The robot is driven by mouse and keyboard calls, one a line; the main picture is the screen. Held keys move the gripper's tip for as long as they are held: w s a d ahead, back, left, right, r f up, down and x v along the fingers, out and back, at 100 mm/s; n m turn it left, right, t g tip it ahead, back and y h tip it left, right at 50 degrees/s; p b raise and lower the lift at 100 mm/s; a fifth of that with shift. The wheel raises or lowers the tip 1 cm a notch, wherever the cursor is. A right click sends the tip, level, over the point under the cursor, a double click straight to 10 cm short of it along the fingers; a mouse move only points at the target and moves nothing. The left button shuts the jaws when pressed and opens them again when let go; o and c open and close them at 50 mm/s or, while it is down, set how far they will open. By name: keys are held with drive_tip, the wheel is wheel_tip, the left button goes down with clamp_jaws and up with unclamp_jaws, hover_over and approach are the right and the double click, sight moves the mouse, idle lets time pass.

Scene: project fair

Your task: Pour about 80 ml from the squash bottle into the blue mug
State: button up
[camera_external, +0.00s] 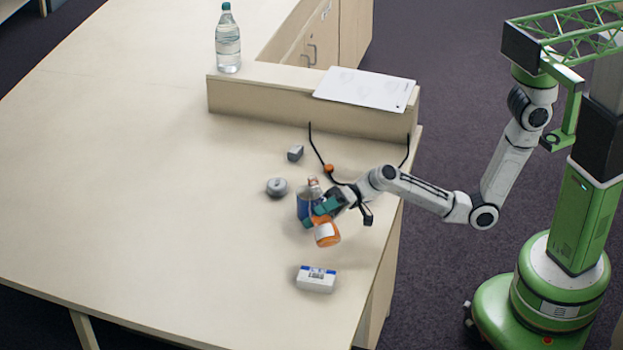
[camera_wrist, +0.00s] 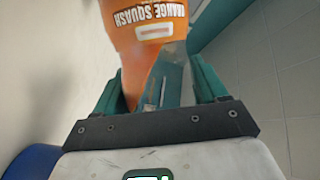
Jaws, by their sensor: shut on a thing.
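The orange squash bottle (camera_external: 328,239) is held tilted over the front right part of the counter. My gripper (camera_external: 323,207) is shut on it, with the teal fingers on either side. In the wrist view the bottle (camera_wrist: 130,50) runs between the fingers (camera_wrist: 165,90), and its "ORANGE SQUASH" label reads upside down. The blue mug (camera_external: 304,211) stands on the counter just left of and partly behind my gripper; a blue edge of it (camera_wrist: 35,162) shows at the lower left of the wrist view. The bottle's mouth, any stream and the mug's contents cannot be made out.
A white and blue box (camera_external: 316,280) lies in front of the bottle. A grey ring-shaped thing (camera_external: 277,187) and a small grey block (camera_external: 295,153) lie behind left. The counter's left is clear.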

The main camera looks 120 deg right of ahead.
drive_tip(key=shift+a+r+m+t+p, duration=0.2)
drive_tip(key=shift+r+m+t+p, duration=0.2)
drive_tip(key=shift+r+m+p, duration=0.3)
drive_tip(key=shift+r+m, duration=0.25)
drive_tip(key=shift+m, duration=0.05)
drive_tip(key=shift+d+r+m+t, duration=0.35)
drive_tip(key=shift+r+m+t, duration=0.15)
drive_tip(key=shift+r+m, duration=0.2)
drive_tip(key=shift+f+m+h+b, duration=0.3)
drive_tip(key=shift+f+m+b, duration=0.15)
drive_tip(key=shift+b, duration=0.2)
drive_tip(key=shift+f+m+t+b, duration=0.3)
drive_tip(key=shift+m+t+b, duration=0.1)
drive_tip(key=shift+m+b, duration=0.2)
drive_tip(key=shift+d+r+m, duration=0.1)
drive_tip(key=shift+r+m, duration=0.15)
drive_tip(key=shift+r, duration=0.05)
drive_tip(key=shift+a+r+h, duration=0.1)
drive_tip(key=shift+a+h, duration=0.15)
drive_tip(key=shift+h, duration=0.05)
drive_tip(key=shift+a+r+m, duration=0.1)
drive_tip(key=shift+a+m, duration=0.2)
drive_tip(key=shift+a, duration=0.15)
